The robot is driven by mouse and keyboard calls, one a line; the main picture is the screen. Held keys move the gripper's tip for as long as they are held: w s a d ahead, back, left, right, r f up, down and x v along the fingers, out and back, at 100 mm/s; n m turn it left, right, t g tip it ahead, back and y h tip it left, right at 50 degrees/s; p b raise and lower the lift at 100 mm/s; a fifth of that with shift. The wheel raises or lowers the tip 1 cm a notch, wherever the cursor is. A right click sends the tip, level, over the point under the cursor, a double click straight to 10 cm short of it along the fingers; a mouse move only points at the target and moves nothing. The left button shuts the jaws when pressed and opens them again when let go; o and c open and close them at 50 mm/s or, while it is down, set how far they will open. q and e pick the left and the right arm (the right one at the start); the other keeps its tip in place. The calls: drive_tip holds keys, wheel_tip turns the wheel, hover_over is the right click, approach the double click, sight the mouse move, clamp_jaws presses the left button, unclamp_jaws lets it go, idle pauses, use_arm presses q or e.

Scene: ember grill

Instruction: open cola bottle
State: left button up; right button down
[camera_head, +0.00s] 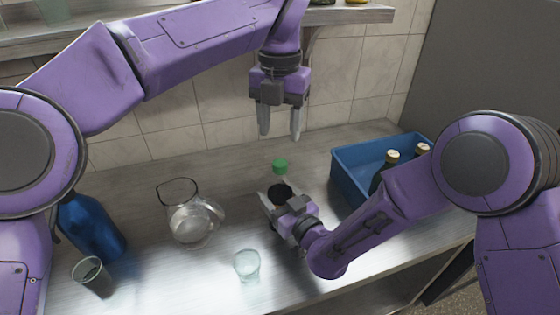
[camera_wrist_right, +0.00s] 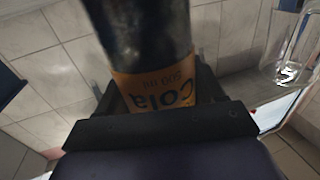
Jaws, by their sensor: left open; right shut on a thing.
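The cola bottle (camera_head: 280,190) is dark with a green cap (camera_head: 280,167). In the right wrist view, its orange label (camera_wrist_right: 170,92) reads "Cola" upside down. My right gripper (camera_head: 276,195) is shut around the bottle's body at the label, above or at the counter; I cannot tell whether the bottle touches it. My left gripper (camera_head: 280,134) is open and empty, pointing down. Its two fingertips appear above the green cap in the head view, with a visible gap between them and the cap. The bottle's lower part is hidden by my right gripper.
A blue crate (camera_head: 352,178) holding bottles stands right of the cola bottle. A glass jug (camera_head: 192,222), a clear glass (camera_head: 246,265), a blue bottle (camera_head: 92,228) and a grey cup (camera_head: 91,274) stand to the left and front. A shelf (camera_head: 350,15) runs along the tiled wall.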

sight(280, 163)
use_arm(q)
drive_tip(key=m, duration=2.8)
drive_tip(key=shift+f, duration=0.3)
wheel_tip(280, 163, down, 7)
drive_tip(key=shift+f, duration=0.2)
